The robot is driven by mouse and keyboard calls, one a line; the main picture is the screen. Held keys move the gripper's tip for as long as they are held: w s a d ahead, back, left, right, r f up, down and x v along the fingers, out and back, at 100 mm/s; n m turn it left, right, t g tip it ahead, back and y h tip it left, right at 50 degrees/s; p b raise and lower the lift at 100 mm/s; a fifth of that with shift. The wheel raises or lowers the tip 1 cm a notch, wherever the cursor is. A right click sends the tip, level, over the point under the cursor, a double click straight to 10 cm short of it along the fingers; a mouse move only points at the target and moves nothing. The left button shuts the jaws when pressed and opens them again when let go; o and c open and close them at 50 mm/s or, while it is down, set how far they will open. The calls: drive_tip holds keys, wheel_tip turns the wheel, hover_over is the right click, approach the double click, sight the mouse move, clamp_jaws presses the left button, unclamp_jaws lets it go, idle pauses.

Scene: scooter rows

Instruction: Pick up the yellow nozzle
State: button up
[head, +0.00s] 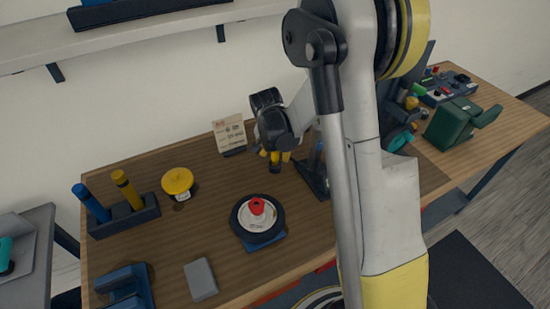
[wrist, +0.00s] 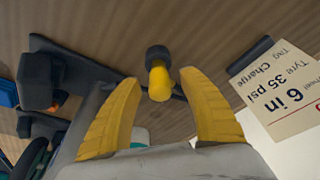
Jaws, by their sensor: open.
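The yellow nozzle (wrist: 159,82) with a black end (wrist: 158,54) shows in the wrist view, centred between and a little beyond the fingertips. My gripper (wrist: 160,90) is open, one yellow finger on each side of it, with gaps on both sides. In the head view the nozzle (head: 275,159) shows small below my wrist, close to the fingers of my gripper (head: 276,154), over the back middle of the wooden bench. Part of it is hidden there. I cannot tell what supports it.
A tag card (head: 230,132) stands left of my gripper. A dark stand (head: 313,178) is close on the right. A wheel with a red knob (head: 257,218), a yellow round item (head: 178,182) and a grip holder (head: 124,218) stand nearer or left. Bare wood lies between them.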

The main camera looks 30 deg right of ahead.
clamp_jaws()
drive_tip(key=shift+s+r, duration=0.1)
